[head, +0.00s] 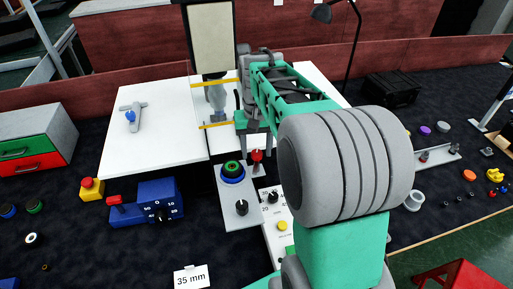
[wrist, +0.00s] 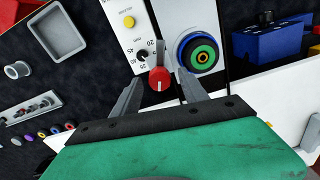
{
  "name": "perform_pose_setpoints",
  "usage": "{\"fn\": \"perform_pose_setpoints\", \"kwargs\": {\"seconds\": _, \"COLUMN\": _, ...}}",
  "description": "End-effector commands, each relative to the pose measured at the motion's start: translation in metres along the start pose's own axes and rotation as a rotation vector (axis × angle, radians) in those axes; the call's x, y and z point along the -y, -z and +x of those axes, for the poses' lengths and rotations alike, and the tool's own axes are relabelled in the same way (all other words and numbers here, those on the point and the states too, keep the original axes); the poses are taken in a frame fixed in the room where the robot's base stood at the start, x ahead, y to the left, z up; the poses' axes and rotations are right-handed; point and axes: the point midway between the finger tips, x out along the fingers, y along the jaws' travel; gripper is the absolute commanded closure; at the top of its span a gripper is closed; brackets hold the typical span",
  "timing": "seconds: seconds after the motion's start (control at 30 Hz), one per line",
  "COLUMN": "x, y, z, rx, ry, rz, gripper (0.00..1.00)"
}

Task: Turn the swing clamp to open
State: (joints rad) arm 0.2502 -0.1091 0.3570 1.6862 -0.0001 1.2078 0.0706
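My gripper (head: 258,148) reaches down over the control panels near the middle of the head view. In the wrist view my gripper (wrist: 159,75) is open, with one finger on each side of a red-topped knob (wrist: 160,79). Dark gaps show between the knob and the fingers. The red knob (head: 256,156) also shows under my gripper in the head view. A grey T-shaped piece with a blue knob (head: 130,116) lies on the white board at the left; it may be the swing clamp, but I cannot tell its state.
A green-and-blue round button (head: 232,171) sits on a grey plate beside the red knob. A blue box with a dial (head: 160,202) and a red-topped yellow button box (head: 91,189) stand left. A black case (head: 391,89) is at the back right.

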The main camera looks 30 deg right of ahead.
Motion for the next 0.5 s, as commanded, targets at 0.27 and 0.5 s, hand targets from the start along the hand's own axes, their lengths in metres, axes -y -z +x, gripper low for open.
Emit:
{"fn": "perform_pose_setpoints", "kwargs": {"seconds": 0.27, "x": 0.0000, "y": 0.0001, "z": -0.0003, "rx": 0.000, "ry": 0.000, "rz": 0.000, "gripper": 0.72}}
{"fn": "perform_pose_setpoints", "kwargs": {"seconds": 0.5, "x": 0.0001, "y": 0.0001, "z": -0.0004, "rx": 0.000, "ry": 0.000, "rz": 0.000, "gripper": 0.92}}
